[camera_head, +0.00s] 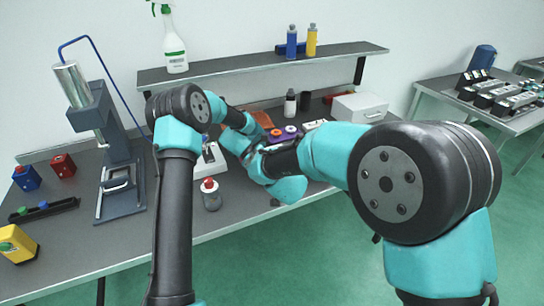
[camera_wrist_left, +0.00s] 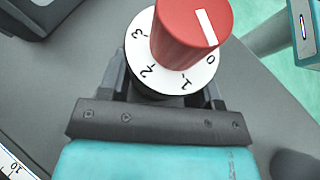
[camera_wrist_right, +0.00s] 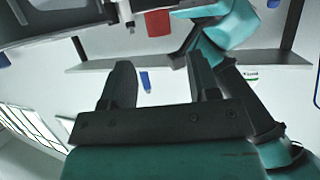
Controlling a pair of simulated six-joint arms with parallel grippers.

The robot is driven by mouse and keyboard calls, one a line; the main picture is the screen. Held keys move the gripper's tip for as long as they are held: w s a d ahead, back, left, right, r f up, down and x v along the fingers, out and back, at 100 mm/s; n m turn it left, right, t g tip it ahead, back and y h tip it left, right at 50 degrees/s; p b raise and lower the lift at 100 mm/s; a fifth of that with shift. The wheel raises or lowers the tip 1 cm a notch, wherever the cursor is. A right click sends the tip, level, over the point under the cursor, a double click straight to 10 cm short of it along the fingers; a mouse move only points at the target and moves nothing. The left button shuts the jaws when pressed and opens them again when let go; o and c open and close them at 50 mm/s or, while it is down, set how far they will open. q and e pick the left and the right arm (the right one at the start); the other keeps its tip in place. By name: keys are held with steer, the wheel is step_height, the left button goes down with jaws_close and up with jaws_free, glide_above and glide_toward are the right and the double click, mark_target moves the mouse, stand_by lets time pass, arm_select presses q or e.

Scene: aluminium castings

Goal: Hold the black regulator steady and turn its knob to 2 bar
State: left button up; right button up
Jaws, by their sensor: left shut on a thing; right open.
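In the left wrist view the red knob (camera_wrist_left: 188,32) stands on a white dial (camera_wrist_left: 150,70) marked 0 to 3. The knob's white line points toward the 0. The black regulator (camera_wrist_left: 152,92) under the dial is mostly hidden. My left gripper (camera_wrist_left: 163,86) is shut on it, one finger on each side. My right gripper (camera_wrist_right: 160,78) is open, with nothing between its fingers. A red piece shows beyond its fingers at the top of the right wrist view; I cannot tell if it is the knob. In the head view my arms hide the regulator and both fingertips.
A bottle with a red cap (camera_head: 211,195) stands near the bench's front edge. A press (camera_head: 118,180) and blue (camera_head: 25,178), red (camera_head: 62,166) and yellow (camera_head: 15,244) units stand at left. A shelf (camera_head: 230,68) runs behind. A white box (camera_head: 360,107) sits at back right.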

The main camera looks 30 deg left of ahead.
steer(key=x, duration=0.6)
steer(key=shift+w+a+f, duration=0.15)
steer(key=shift+w+a, duration=0.05)
steer(key=shift+w, duration=0.05)
steer(key=c, duration=0.9)
